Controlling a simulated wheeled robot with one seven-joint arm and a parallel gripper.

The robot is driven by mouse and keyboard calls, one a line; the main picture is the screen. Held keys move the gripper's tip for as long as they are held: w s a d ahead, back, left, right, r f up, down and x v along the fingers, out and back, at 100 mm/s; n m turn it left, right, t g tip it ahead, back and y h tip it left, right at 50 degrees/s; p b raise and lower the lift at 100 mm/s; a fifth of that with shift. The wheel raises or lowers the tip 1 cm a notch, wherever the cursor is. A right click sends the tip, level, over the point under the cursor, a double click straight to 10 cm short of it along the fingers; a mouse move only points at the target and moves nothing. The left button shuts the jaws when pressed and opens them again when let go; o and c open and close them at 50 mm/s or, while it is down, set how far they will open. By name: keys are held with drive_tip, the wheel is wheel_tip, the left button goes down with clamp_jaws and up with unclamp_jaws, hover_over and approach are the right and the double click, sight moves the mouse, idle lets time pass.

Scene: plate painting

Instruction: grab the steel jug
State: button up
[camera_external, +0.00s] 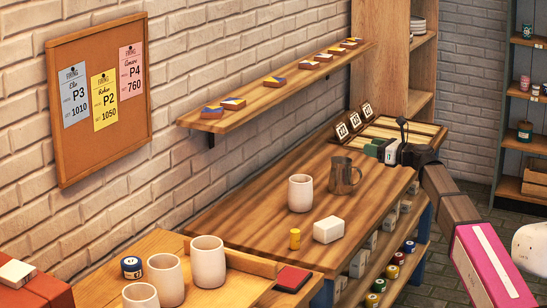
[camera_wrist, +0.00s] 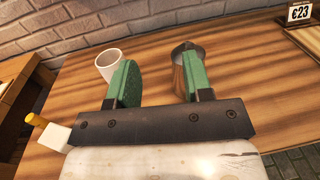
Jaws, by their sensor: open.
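The steel jug (camera_external: 344,174) stands upright on the wooden table (camera_external: 255,222), beside a white cup (camera_external: 300,193). In the wrist view, the jug (camera_wrist: 178,62) is ahead of my right-hand green finger, which hides part of it. The cup (camera_wrist: 106,66) shows beyond the left-hand finger. My gripper (camera_external: 381,151) is to the right of the jug in the external view, near the display tray. Its two green fingers (camera_wrist: 162,75) are apart, with nothing between them. The exact gap to the jug is hard to tell.
A white block (camera_external: 328,230) and a small yellow cylinder (camera_external: 295,239) are at the table's front. A slatted tray (camera_external: 425,131) with price cards (camera_external: 355,122) lies at the far end. A wall shelf (camera_external: 275,90) runs above the table. The table left of the cup is clear.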

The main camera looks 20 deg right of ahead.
drive_tip(key=d+m+t+h, duration=0.1)
drive_tip(key=d, duration=0.4)
approach(361, 174)
drive_tip(key=shift+w, duration=0.75)
drive_tip(key=x, duration=0.5)
drive_tip(key=shift+a+x, duration=0.15)
drive_tip(key=shift+x, duration=1.3)
drive_tip(key=shift+a+x, duration=0.15)
drive_tip(key=shift+x, duration=1.3)
drive_tip(key=shift+s, duration=0.25)
clamp_jaws()
